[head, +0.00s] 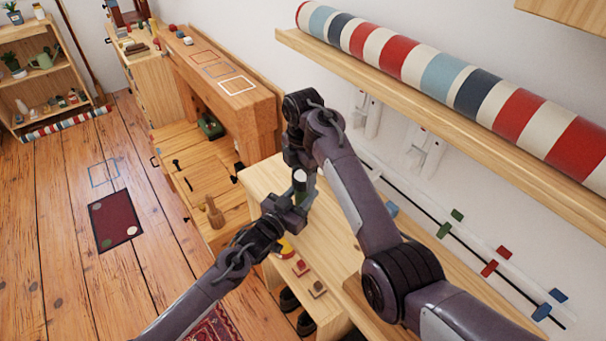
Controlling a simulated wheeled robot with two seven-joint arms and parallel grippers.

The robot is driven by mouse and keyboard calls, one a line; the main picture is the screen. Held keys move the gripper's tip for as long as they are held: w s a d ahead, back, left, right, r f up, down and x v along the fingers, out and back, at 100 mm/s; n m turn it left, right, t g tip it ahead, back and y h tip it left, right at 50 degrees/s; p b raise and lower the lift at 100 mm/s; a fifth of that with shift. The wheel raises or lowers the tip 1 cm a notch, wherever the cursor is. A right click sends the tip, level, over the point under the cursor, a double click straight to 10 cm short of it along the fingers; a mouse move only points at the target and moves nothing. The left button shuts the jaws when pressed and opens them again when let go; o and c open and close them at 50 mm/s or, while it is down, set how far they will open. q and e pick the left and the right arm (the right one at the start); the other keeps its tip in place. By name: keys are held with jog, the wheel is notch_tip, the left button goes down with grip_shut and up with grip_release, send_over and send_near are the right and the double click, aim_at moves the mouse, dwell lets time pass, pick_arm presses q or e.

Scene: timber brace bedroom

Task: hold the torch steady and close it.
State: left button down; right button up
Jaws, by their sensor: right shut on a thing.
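The torch (300,177) is a small upright cylinder with a pale top, mostly hidden between my two grippers above the wooden bench. My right gripper (301,165) comes down from above and behind it and is shut on it. My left gripper (291,203) is low at its left side, close against it. Whether the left fingers are closed on the torch cannot be made out. The seam between the torch's parts is hidden.
The wooden bench top (262,180) lies beneath, with small red and yellow pieces (300,268) at its front. A shelf with a striped roll (430,70) runs above my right arm. A dark red mat (115,220) lies on the floor.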

jog(key=m, duration=0.4)
jog(key=o, duration=1.1)
jog(key=shift+r, duration=2.25)
jog(key=shift+c, duration=0.5)
notch_tip(320, 180, up, 2)
jog(key=m, duration=0.4)
jog(key=shift+m, duration=0.4)
jog(key=m, duration=0.1)
jog(key=r+m, duration=0.1)
jog(key=m, duration=0.2)
jog(key=shift+r, duration=0.25)
